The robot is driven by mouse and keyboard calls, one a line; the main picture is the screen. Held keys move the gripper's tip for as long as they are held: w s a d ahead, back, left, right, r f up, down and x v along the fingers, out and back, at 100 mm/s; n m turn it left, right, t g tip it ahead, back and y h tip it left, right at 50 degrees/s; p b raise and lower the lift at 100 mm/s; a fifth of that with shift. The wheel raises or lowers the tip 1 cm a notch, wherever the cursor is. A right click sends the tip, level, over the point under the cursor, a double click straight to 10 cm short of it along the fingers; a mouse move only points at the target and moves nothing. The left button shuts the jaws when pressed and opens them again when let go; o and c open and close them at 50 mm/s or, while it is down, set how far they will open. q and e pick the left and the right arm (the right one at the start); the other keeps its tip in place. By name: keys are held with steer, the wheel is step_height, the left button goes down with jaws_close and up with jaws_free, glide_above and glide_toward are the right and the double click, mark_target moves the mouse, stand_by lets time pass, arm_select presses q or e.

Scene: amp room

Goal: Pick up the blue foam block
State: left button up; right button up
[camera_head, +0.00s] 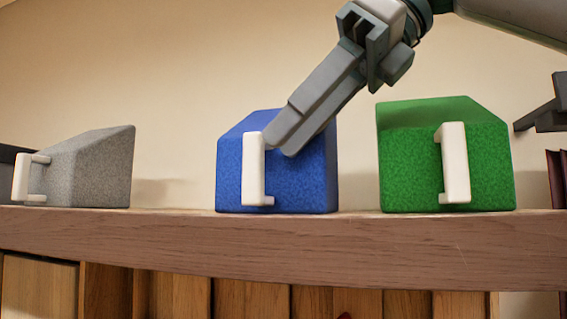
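The blue foam block (305,185) stands on a wooden shelf (300,245) in the middle of the head view. It has a sloped top and a white upright handle (253,170) on its front. My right gripper (281,143) reaches down from the upper right, in front of the block. Its fingertips are at the upper right side of the handle and overlap the block in the picture. The fingers overlap each other in this view, so I cannot tell their gap or whether they touch the handle. My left gripper is out of view.
A green block (410,165) with a white handle stands to the right, a grey block (95,170) with a white handle to the left. Clear shelf lies between the blocks. A dark object (545,112) shows at the right edge. Wooden panels (250,297) are below the shelf.

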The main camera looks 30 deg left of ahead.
mark_target(263, 163)
steer(key=shift+p+x, duration=0.4)
steer(key=shift+x, duration=2.2)
jaws_close()
